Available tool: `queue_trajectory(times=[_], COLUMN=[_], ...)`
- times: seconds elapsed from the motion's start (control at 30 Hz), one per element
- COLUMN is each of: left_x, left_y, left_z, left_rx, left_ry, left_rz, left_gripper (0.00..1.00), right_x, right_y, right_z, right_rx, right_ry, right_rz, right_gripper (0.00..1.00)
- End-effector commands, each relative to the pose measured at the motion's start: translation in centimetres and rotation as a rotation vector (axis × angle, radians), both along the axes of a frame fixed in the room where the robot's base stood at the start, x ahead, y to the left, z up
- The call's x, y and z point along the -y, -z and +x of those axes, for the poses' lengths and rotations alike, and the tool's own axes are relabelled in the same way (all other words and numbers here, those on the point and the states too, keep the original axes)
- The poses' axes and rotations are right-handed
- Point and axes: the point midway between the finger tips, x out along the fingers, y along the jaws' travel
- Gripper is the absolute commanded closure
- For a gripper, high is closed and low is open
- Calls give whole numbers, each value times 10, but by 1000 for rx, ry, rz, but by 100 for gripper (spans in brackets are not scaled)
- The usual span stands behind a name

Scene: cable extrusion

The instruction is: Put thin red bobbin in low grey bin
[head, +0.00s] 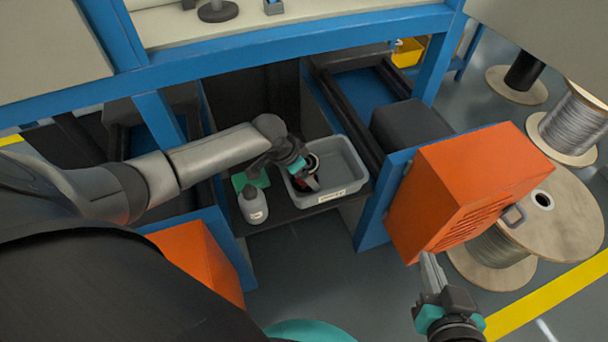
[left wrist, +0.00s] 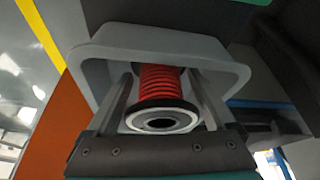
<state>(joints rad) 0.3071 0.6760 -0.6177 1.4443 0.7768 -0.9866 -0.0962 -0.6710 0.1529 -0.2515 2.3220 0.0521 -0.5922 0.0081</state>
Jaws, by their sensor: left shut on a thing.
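The thin red bobbin (left wrist: 162,84) has red windings and a dark flange with a light ring. My left gripper (left wrist: 165,95) is shut on it, one finger on each side. In the head view my left gripper (head: 303,172) is at the low grey bin (head: 350,160), with the bobbin (head: 312,163) within the bin's outline, partly hidden by the gripper. The bin also shows behind the bobbin in the left wrist view (left wrist: 100,50). I cannot tell whether the bobbin touches the bin floor. My right gripper (head: 430,270) is at the lower right, away from the bin; its finger gap is unclear.
The bin stands on a dark shelf (head: 290,214) beside a grey-white bottle (head: 253,204) and a green item (head: 250,180). Blue frame posts flank the shelf. An orange box (head: 470,185) and large cable reels (head: 550,225) stand to the right.

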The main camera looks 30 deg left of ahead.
Motion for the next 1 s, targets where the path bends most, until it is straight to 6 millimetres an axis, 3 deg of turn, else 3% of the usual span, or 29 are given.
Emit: queue_trajectory(times=[0.53, 0.57, 0.67, 1.0], left_x=[0, 0, 0, 0], left_y=[7, 6, 6, 2], left_z=[0, 0, 0, 0], left_rx=[0, 0, 0, 1], left_ry=[0, 0, 0, 0], left_rz=[0, 1, 1, 0], left_gripper=[67, 10, 0, 0], right_x=[-5, -5, -5, -5], right_y=[-3, -3, -3, -2], right_z=[2, 2, 2, 0], right_rx=[45, 49, 47, 34], right_ry=[-2, -2, -2, -3], right_rz=[25, 26, 26, 20], right_gripper=[100, 100, 100, 100])
